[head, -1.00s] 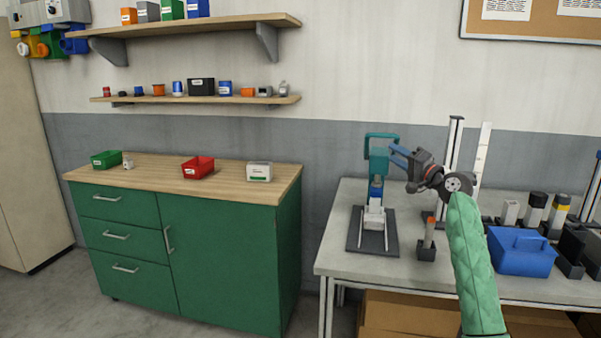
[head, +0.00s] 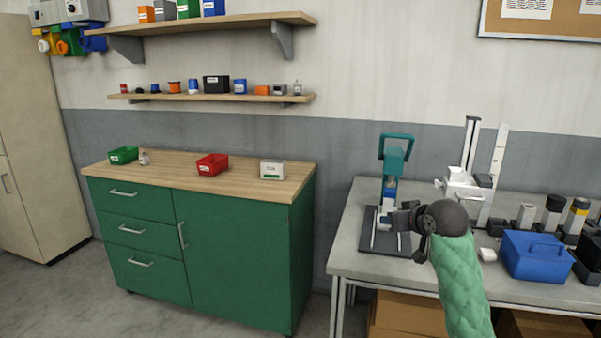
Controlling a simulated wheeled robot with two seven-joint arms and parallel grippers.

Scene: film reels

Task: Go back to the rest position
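My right arm, in a green quilted sleeve, rises from the bottom right of the head view. Its dark wrist is in front of the bench, and my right gripper (head: 402,217) points left, in front of the small press. Its fingers are small and dark against the press, so I cannot tell whether they are open or whether they touch it. The handle is clear of the gripper. My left gripper is not in view.
The grey bench (head: 348,262) also carries a white stand (head: 467,190), a blue carrier (head: 533,256) and several capped blocks at right. A green cabinet (head: 240,255) stands at left with a red bin (head: 212,165), a green bin (head: 123,155) and a white box (head: 273,170) on top. Floor between them is free.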

